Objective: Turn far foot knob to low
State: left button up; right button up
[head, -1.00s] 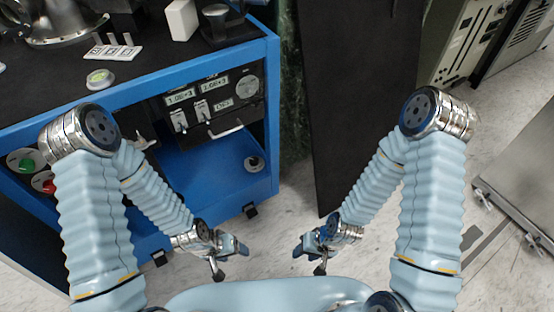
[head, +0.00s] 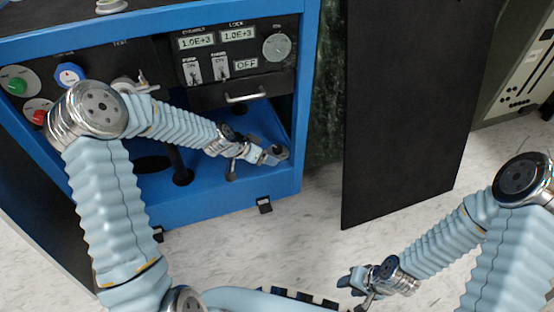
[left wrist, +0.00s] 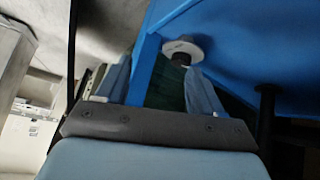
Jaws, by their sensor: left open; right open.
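The far foot knob is a round dark knob on a pale disc, on the blue floor of the cabinet at its right end. In the head view it is partly hidden by my left gripper (head: 268,155), which reaches into the cabinet. In the left wrist view the knob (left wrist: 182,46) shows beyond the two spread fingertips (left wrist: 160,70), nearer the right finger. The left gripper is open and empty; I cannot tell whether it touches the knob. My right gripper (head: 353,290) is open and empty over the floor, outside the cabinet.
The blue cabinet frame (head: 235,203) borders the opening. Above is a black panel with displays, switches and a handle (head: 245,97). A black post (head: 178,165) stands left of the left gripper. A dark upright panel (head: 410,110) stands to the right.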

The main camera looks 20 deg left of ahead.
aim_at(277, 148)
pick_arm(q)
jog(key=w+a+r+m+t+b, duration=0.1)
jog(key=w+a+r, duration=0.1)
jog(key=w+a, duration=0.15)
jog(key=b+x, duration=0.1)
jog(key=x, duration=1)
jog(key=shift+w+d+f+b, duration=0.15)
jog(key=shift+d+f+b, duration=0.1)
jog(key=shift+b, duration=0.1)
pick_arm(e)
notch_tip(277, 148, down, 4)
jog(key=shift+w+d+f, duration=0.1)
jog(key=shift+f, duration=0.15)
pick_arm(q)
jog(key=c, duration=1.1)
jog(key=shift+o, duration=0.2)
pick_arm(e)
jog(key=shift+r, duration=0.1)
